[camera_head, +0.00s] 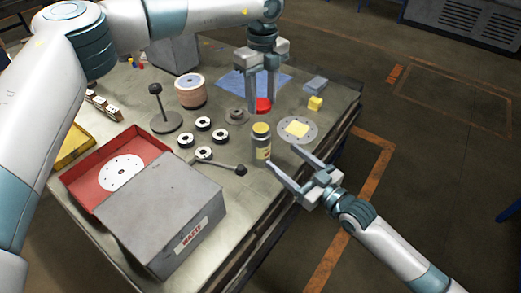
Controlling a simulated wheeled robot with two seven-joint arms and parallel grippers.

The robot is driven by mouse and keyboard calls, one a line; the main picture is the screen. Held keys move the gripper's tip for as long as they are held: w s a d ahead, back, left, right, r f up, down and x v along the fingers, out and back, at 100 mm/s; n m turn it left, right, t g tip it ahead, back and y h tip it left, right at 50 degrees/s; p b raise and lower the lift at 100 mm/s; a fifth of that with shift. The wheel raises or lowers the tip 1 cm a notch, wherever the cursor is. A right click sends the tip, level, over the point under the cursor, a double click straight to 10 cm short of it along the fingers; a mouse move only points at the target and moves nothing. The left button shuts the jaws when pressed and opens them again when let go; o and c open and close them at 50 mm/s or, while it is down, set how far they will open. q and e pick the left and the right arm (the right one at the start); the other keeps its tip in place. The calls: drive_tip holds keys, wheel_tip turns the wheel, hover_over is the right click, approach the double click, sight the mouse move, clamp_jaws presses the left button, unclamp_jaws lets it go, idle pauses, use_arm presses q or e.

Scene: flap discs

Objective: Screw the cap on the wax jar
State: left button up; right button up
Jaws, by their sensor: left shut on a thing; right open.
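The wax jar (262,146) stands upright on the bench near its right edge. It is a small jar with a label and a yellowish top. My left gripper (262,104) points down behind the jar and is shut on a red cap (264,106). The cap is apart from the jar, and I cannot tell whether it touches the bench. My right gripper (285,158) is open, its fingers pointing at the jar from the lower right. I cannot tell whether a fingertip touches the jar.
A perforated disc (284,136) with a yellow square lies right of the jar. A rod with a dark knob (241,170) and several black-and-white rings (204,124) lie to its left. A blue cloth (232,84), yellow block (315,103) and grey waste box (165,215) surround them.

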drive_tip(key=x, duration=1.1)
drive_tip(key=shift+w+a, duration=0.15)
drive_tip(key=shift+a, duration=0.05)
drive_tip(key=c, duration=1.6)
use_arm(q)
hover_over(262, 128)
drive_tip(key=shift+s+f, duration=0.1)
drive_tip(key=shift+f, duration=2.35)
drive_tip(key=shift+f, duration=0.15)
drive_tip(key=shift+f, duration=0.75)
drive_tip(key=shift+f, duration=0.55)
